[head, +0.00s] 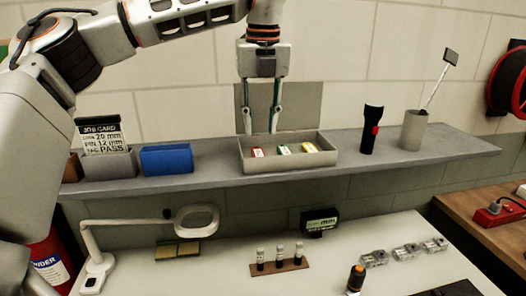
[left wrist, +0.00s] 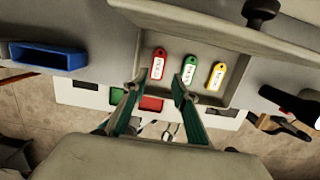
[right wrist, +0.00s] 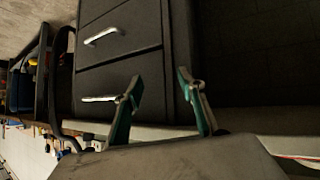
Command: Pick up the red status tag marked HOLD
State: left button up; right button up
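The red tag (head: 257,152) lies at the left in a shallow grey tray (head: 290,165) on the shelf. It also shows in the left wrist view (left wrist: 158,64), with a white label whose writing is too small to read surely. A green tag (head: 283,150) and a yellow tag (head: 309,148) lie to its right in the same tray. My left gripper (head: 260,132) points down over the tray's left part, open and empty; in the left wrist view its fingertips (left wrist: 158,90) are spread below the red tag. My right gripper (right wrist: 166,88) is open and empty, facing dark drawers.
A blue bin (head: 166,159) and a job card (head: 102,134) stand on the shelf left of the tray. A black flashlight (head: 371,130) and a grey cup (head: 413,130) stand to its right. A magnifier lamp (head: 197,218) is on the bench below.

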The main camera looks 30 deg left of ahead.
aim_at(258, 152)
pick_arm(q)
jog(key=shift+a+f, duration=0.2)
jog(key=shift+f, duration=0.75)
jog(key=shift+w+a+f+p, duration=0.1)
jog(key=shift+f+p, duration=0.05)
jog(key=shift+f, duration=0.6)
jog(key=shift+w+a+f+p, duration=0.1)
jog(key=shift+w+f, duration=0.05)
jog(key=shift+f, duration=0.65)
jog(key=shift+w+a+f+p, duration=0.1)
jog(key=shift+f+p, duration=0.05)
jog(key=shift+f, duration=0.6)
jog(key=c, duration=0.6)
